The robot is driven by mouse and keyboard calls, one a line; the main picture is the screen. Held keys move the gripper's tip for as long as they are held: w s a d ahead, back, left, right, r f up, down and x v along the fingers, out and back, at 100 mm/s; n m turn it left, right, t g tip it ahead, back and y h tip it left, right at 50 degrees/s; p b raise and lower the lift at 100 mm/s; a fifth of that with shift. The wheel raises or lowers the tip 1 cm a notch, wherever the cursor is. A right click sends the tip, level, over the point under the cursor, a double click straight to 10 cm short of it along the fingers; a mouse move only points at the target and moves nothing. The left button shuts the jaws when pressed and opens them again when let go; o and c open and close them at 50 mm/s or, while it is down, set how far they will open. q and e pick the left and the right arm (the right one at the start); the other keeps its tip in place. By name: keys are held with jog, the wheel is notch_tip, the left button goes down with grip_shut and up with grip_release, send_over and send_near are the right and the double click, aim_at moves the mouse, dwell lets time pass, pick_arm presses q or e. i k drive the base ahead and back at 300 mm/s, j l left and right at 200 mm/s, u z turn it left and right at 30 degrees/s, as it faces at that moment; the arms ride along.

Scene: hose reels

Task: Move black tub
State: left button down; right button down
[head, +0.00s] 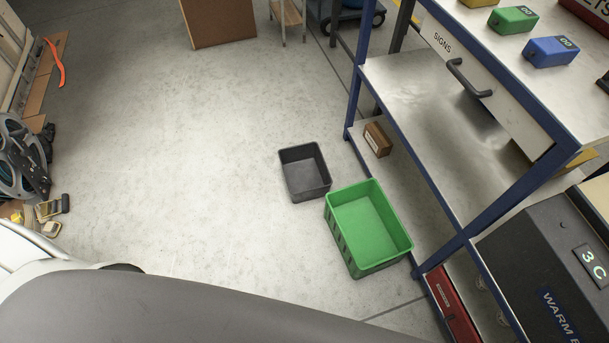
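The black tub (305,172) is a small, open, square, dark grey-black container. It stands upright on the concrete floor near the middle of the head view, and it looks empty. A larger green crate (344,236) stands just to its right and nearer to me, with its far left corner close to the tub. I cannot tell whether the two touch. Neither of my grippers shows in this view.
A blue-framed workbench (430,160) with a steel shelf stands to the right. A small brown box (377,139) lies on its low shelf. A dark machine (545,265) is at the lower right. Reels (15,160) stand at the left edge. The floor (180,150) left of the tub is clear.

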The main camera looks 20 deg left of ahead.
aim_at(307, 175)
jog(key=i+j+z, duration=0.1)
jog(key=z, duration=0.3)
jog(key=j+z, duration=0.25)
jog(key=z, duration=0.2)
jog(key=i+j+z, duration=0.1)
jog(key=z, duration=0.3)
jog(key=j+z, duration=0.3)
jog(key=z, duration=0.15)
